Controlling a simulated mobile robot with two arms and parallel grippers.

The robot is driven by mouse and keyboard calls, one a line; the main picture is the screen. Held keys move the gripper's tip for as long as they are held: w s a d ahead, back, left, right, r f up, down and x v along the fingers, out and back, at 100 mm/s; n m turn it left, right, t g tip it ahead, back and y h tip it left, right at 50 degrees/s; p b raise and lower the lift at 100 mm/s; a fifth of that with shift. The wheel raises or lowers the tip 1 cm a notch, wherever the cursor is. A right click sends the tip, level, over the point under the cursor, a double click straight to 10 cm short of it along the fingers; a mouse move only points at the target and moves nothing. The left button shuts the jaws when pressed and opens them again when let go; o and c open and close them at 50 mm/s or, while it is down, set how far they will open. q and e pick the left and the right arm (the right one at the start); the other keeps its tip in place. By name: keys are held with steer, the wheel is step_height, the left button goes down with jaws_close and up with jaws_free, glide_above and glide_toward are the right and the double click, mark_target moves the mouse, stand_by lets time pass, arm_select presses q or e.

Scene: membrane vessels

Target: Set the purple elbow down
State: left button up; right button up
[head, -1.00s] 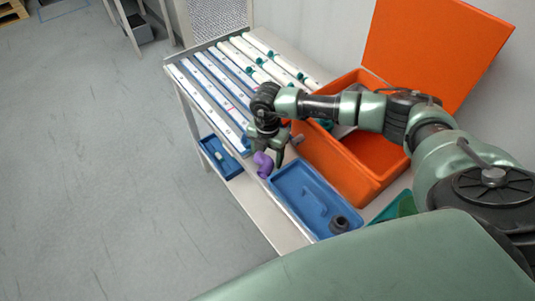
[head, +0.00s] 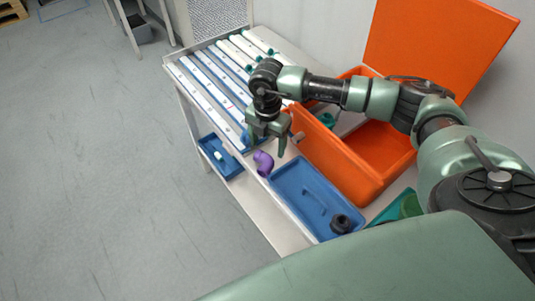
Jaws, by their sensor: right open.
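The purple elbow (head: 263,163) sits at the table's front edge, just left of the blue tray (head: 305,190). My right gripper (head: 264,144) is above it, with its fingers pointing down. The gripper is open, and the elbow is apart from the fingers. My left gripper is not in the head view.
The blue tray holds a dark fitting (head: 341,224). An open orange case (head: 345,165) with its lid raised stands behind it. Several white tubes (head: 215,88) lie in rows at the far left of the table. A small blue bin (head: 221,158) is on the lower shelf.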

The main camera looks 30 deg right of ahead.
mark_target(267, 154)
step_height(267, 154, up, 7)
steer(key=b, duration=0.1)
steer(key=shift+b, duration=0.35)
steer(key=shift+f, duration=0.15)
